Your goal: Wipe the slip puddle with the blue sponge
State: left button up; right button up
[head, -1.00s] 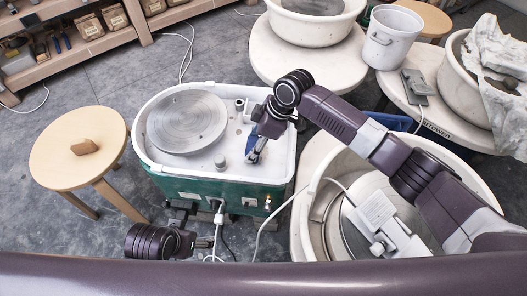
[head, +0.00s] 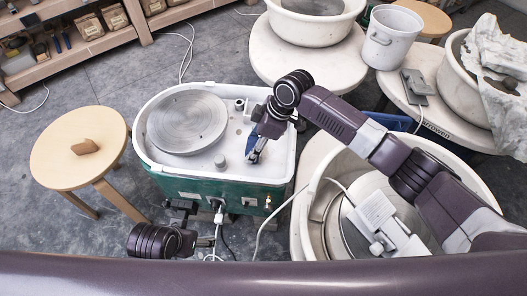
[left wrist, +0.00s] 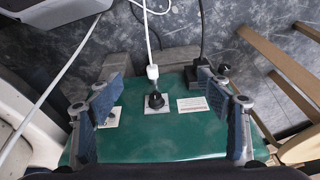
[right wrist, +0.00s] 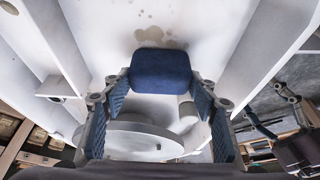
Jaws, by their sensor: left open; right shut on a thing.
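The blue sponge (right wrist: 160,70) sits between the fingertips of my right gripper (right wrist: 158,82), which is shut on it. The slip puddle (right wrist: 155,38) shows in the right wrist view as grey-brown blotches and drops on the white surface, just beyond the sponge. In the head view my right gripper (head: 254,156) points down over the right part of the white splash pan (head: 279,160), where the puddle is hard to make out. My left gripper (left wrist: 163,85) is open and empty, facing the green front of the wheel's body (left wrist: 160,140).
The wheel head (head: 187,122) and a small grey knob (head: 220,160) are left of my right gripper. The pan has raised white walls. A wooden stool (head: 75,152) stands left. A second wheel's basin (head: 310,200) lies right. Cables (left wrist: 150,40) hang before the green body.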

jog(key=shift+s+d+f, duration=0.15)
jog(key=shift+s+f, duration=0.05)
jog(key=shift+f, duration=0.1)
pick_arm(q)
jog(key=shift+f, duration=0.5)
jog(key=shift+w+f, duration=0.1)
jog(key=shift+f, duration=0.1)
jog(key=shift+f, duration=0.1)
jog(key=shift+f+p, duration=0.3)
jog(key=shift+f, duration=0.1)
pick_arm(e)
jog(key=shift+r, duration=0.1)
pick_arm(q)
jog(key=shift+s, duration=0.2)
pick_arm(e)
jog(key=shift+w, duration=0.1)
pick_arm(q)
jog(key=shift+f, duration=0.35)
